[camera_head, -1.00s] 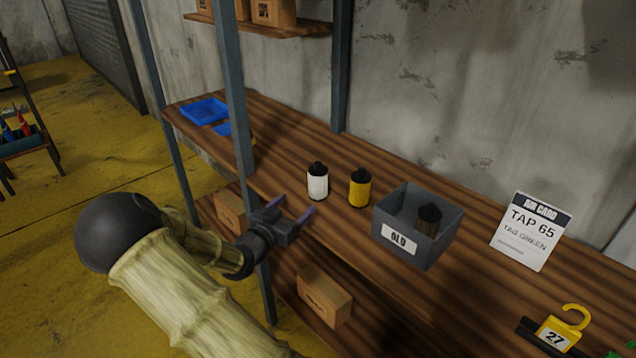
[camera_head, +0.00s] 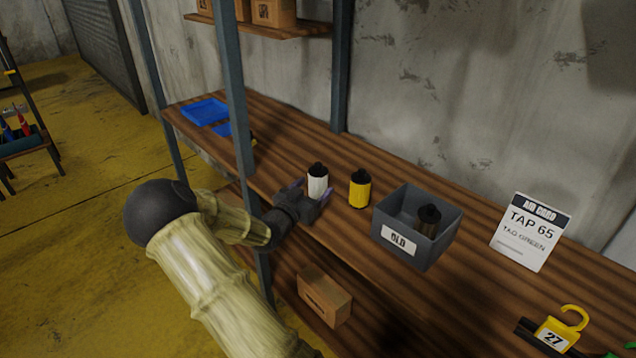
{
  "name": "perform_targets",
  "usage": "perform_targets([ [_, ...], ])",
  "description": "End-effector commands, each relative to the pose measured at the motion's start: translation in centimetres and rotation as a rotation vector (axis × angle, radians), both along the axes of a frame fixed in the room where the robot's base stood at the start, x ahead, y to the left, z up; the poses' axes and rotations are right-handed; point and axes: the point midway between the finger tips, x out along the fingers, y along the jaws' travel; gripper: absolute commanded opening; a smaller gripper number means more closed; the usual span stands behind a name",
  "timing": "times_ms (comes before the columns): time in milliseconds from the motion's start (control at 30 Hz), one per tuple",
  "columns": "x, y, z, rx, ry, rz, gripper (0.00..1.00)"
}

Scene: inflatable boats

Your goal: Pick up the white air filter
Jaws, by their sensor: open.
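The white air filter (camera_head: 318,180), a white cylinder with a black cap, stands upright on the wooden shelf. My gripper (camera_head: 311,193) is open at its near side, with one purple-tipped finger to the left of the filter and the other at its lower right. The lower part of the filter is partly hidden by my gripper. I cannot tell whether the fingers touch it.
A yellow filter (camera_head: 360,188) stands just right of the white one. A grey box labelled OLD (camera_head: 398,239) holds a dark filter (camera_head: 428,217). A metal post (camera_head: 236,110) rises left of my gripper. A card (camera_head: 528,232) and yellow tag (camera_head: 556,335) are further right.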

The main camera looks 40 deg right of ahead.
Motion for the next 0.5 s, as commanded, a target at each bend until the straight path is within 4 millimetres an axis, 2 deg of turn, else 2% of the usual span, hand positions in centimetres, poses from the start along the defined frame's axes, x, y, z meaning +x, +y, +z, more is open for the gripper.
perform_targets([
  [100, 0.6, -1.8, 0.1, -0.001, 0.000, -0.002, 0.73],
  [200, 0.8, -2.4, 0.0, 0.000, 0.001, 0.000, 0.73],
  [500, 0.9, -2.4, 0.0, 0.000, 0.000, 0.001, 0.73],
])
